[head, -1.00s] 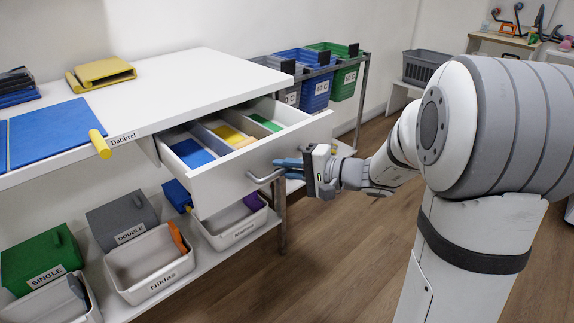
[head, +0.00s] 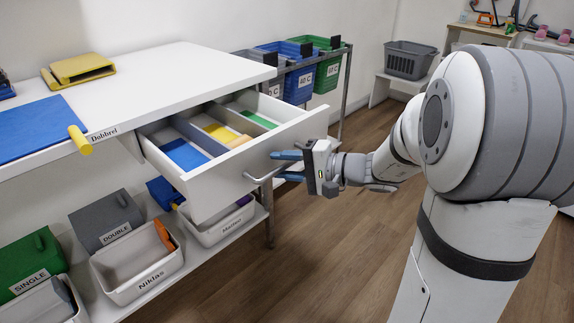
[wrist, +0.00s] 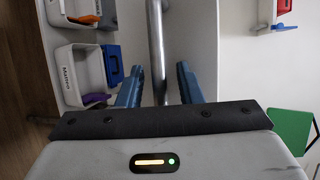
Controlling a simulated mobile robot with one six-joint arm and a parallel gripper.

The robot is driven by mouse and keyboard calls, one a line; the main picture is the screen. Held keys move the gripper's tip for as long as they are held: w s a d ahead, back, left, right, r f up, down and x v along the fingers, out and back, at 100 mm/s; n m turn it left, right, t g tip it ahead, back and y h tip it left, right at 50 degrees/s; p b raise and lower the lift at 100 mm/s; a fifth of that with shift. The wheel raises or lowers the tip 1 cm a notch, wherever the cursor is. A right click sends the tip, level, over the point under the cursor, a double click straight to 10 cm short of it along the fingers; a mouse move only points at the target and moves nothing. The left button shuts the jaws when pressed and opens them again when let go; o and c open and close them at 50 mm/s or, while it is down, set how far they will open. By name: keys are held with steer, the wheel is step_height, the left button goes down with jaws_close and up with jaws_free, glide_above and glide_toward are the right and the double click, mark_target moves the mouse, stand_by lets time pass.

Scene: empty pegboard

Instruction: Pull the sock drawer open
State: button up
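The drawer (head: 250,158) is pulled well out from under the white top, with its inside visible. It has sections with flat blue (head: 185,154), yellow (head: 221,131) and green (head: 259,119) pieces. A grey bar handle (head: 255,180) is fixed to its white front and also shows in the wrist view (wrist: 155,35). My gripper (head: 276,165) is at the handle, its blue fingers spread apart. In the wrist view my gripper (wrist: 160,72) has one finger on each side of the bar, with gaps visible on both sides.
The white counter (head: 190,75) carries a blue mat (head: 40,128) and a yellow holder (head: 78,72). Labelled bins (head: 140,268) stand on the shelf below. Blue and green crates (head: 298,80) hang behind the drawer. The wooden floor (head: 310,270) in front is clear.

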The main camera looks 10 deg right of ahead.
steer(key=p+v, duration=0.1)
steer(key=v, duration=0.6)
steer(key=shift+s+d+p, duration=0.2)
steer(key=shift+d+p, duration=0.1)
steer(key=shift+d, duration=0.05)
steer(key=s+a+r+n+g+h+p, duration=0.45)
steer(key=s+r+g+h+p, duration=0.35)
steer(key=s+p, duration=0.5)
steer(key=s+d+r+n+t+h+p, duration=0.1)
steer(key=d+r+h+p, duration=0.1)
steer(key=r+p, duration=0.4)
steer(key=s+d+r+n+t+h+p, duration=0.1)
steer(key=s+d+r+t+h+p, duration=0.1)
steer(key=r+p, duration=0.4)
steer(key=shift+d+r+h+p, duration=0.35)
steer(key=shift+d+h+p, duration=0.35)
steer(key=shift+h, duration=0.2)
